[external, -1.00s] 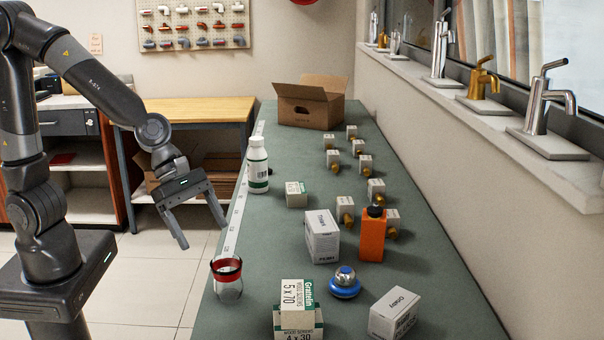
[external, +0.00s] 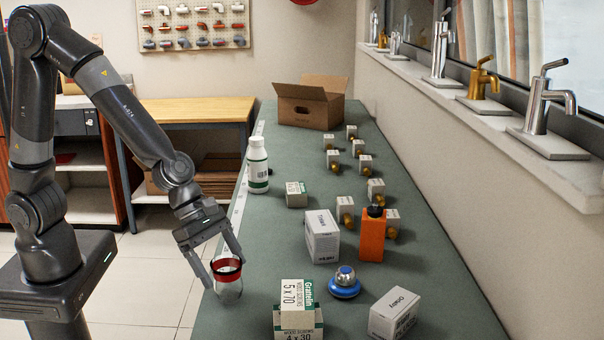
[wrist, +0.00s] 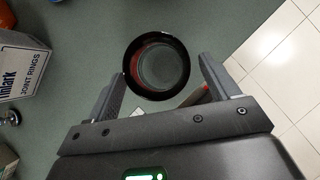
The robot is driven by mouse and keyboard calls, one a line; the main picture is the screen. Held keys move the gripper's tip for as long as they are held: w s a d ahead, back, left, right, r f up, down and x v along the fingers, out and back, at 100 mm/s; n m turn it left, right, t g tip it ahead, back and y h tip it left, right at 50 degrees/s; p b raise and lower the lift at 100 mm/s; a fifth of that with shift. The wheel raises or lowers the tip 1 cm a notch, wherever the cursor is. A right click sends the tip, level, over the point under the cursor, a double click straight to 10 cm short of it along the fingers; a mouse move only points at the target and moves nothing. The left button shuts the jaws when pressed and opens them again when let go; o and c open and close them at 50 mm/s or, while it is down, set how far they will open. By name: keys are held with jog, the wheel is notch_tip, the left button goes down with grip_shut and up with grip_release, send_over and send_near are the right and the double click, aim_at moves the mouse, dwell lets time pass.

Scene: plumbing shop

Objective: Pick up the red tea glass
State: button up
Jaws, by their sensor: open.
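The red tea glass (external: 228,285) is a clear glass with a red band near its rim, standing upright at the near left edge of the green worktop. In the wrist view the glass (wrist: 158,66) is seen from above as a dark ring with red inside. My gripper (external: 226,265) is open, its fingers close to the glass in the external view. In the wrist view my gripper (wrist: 160,80) has one finger on each side of the near part of the rim. Clear space shows on the left; I cannot tell about contact on the right.
A joint rings box (wrist: 22,55) lies left of the glass in the wrist view. On the worktop (external: 262,235) stand screw boxes (external: 298,305), a blue-based silver object (external: 344,284), a white box (external: 322,238) and an orange bottle (external: 371,236). Tiled floor (wrist: 285,65) lies beyond the edge.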

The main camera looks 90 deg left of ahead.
aim_at(238, 296)
jog(key=shift+x, duration=1.65)
jog(key=shift+c, duration=0.3)
jog(key=c, duration=1)
